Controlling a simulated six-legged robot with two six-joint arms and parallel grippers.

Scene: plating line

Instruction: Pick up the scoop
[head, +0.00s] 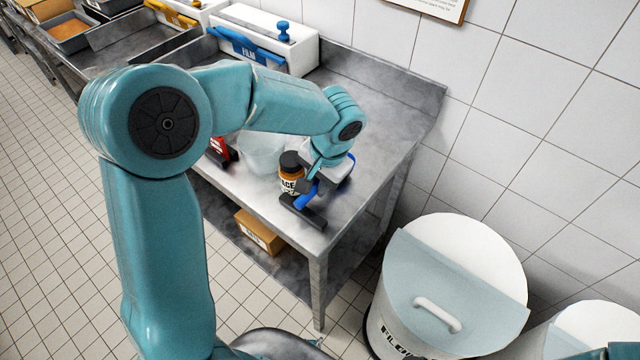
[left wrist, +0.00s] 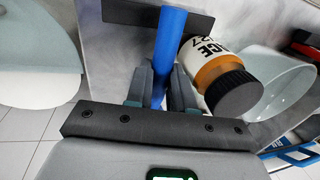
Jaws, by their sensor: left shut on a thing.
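My left gripper (head: 312,184) is at the near right end of the steel table (head: 375,120). It is shut on the blue handle of a tool (head: 304,201) with a dark, flat crossbar at its end, more like a squeegee than a scoop. In the left wrist view the gripper (left wrist: 160,92) has its two fingers on either side of the blue handle (left wrist: 170,45). I cannot tell whether the crossbar touches the table. No clear scoop bowl shows. My right gripper is not in view.
A bottle with a black cap (head: 290,172) stands close beside the gripper. A clear bowl (head: 262,155) and a red item (head: 219,150) are left of it. A white film box (head: 300,45) stands behind. A lidded white bin (head: 480,260) is on the floor at right.

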